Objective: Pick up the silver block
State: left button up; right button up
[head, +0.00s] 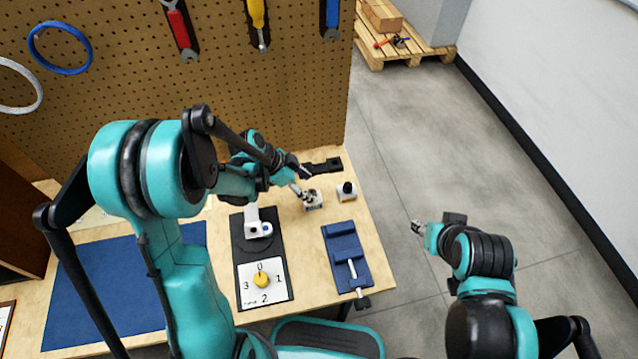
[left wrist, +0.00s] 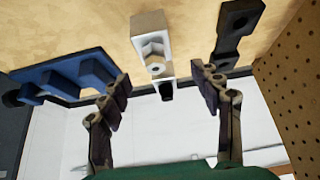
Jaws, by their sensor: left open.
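The silver block (head: 314,203) stands on the table, partly hidden by my left gripper (head: 301,182). In the left wrist view, the silver block (left wrist: 150,25) is light grey with a notched face, lying ahead of and between the fingers. My left gripper (left wrist: 162,85) is open with nothing between its fingers. The block appears just beyond the fingertips; I cannot tell whether they touch. My right gripper (head: 418,229) is small in the head view, out over the floor right of the table; its finger opening is unclear.
A pale block with a black knob (head: 347,191) stands just right of the silver block. A black bracket (head: 322,166) lies behind, near the pegboard (head: 300,110). A blue vise (head: 345,257) and a black-based dial device (head: 262,282) stand in front.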

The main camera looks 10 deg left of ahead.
aim_at(319, 196)
pick_arm(q)
jog(key=shift+b+x, duration=0.4)
jog(key=shift+x, duration=0.55)
jog(key=b+x, duration=0.1)
jog(key=x, duration=0.2)
jog(key=b+x, duration=0.1)
jog(key=x, duration=0.1)
jog(key=shift+s+a+f+b, duration=0.15)
jog(key=shift+s+f+b, duration=0.1)
jog(key=shift+f+b, duration=0.15)
jog(key=shift+r, duration=0.1)
jog(key=shift+c, duration=0.6)
grip_shut()
